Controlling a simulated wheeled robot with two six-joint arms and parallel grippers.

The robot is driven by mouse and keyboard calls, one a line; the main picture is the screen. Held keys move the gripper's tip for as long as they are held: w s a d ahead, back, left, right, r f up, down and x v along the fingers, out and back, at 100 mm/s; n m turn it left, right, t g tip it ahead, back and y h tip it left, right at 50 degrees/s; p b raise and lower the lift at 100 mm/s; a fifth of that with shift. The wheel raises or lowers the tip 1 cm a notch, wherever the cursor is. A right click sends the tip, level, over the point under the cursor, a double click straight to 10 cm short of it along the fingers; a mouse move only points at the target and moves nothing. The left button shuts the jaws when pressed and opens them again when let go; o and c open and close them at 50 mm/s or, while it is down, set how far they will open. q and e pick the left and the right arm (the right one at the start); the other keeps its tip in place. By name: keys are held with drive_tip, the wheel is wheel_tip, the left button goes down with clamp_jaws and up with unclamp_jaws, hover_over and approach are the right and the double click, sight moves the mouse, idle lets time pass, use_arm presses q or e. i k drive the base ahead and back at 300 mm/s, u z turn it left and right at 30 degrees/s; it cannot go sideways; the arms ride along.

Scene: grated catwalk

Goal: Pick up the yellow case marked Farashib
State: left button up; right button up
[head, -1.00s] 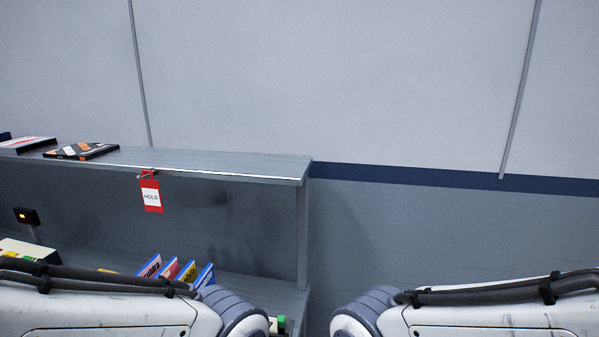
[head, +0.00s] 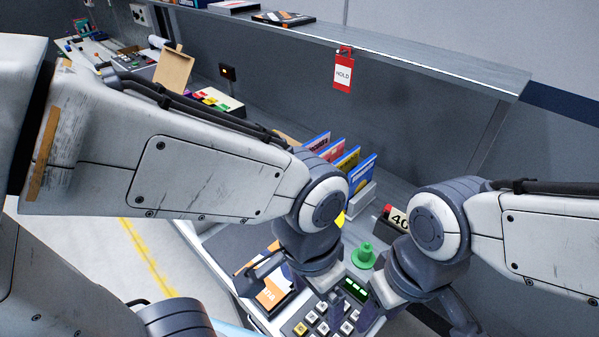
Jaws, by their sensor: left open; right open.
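A row of upright cases stands in a small rack at the back of the console in the head view. A yellow case (head: 347,158) sits there between a pink case (head: 333,150) and a blue case (head: 362,180). Its lettering is too small to read, and my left wrist hides its lower part. My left gripper (head: 304,288) is open, nearer to me than the rack and low over the console. My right gripper (head: 415,312) is open, right of the left one and apart from the cases.
A keypad (head: 320,318) and a green knob (head: 364,256) lie around the grippers. An orange and white case (head: 271,294) lies by my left gripper. A shelf (head: 440,68) with a red HOLD tag (head: 343,72) overhangs the rack. A numbered block (head: 398,218) stands to its right.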

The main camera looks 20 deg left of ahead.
sight(348, 162)
drive_tip(key=u, duration=0.45)
drive_tip(key=k, duration=0.4)
drive_tip(key=u, duration=1)
drive_tip(key=k, duration=0.95)
drive_tip(key=u, duration=0.9)
drive_tip(key=i, duration=1.45)
drive_tip(key=z, duration=0.2)
drive_tip(key=i, duration=1.3)
drive_tip(key=z, duration=1.7)
drive_tip(key=i, duration=1)
drive_tip(key=z, duration=0.9)
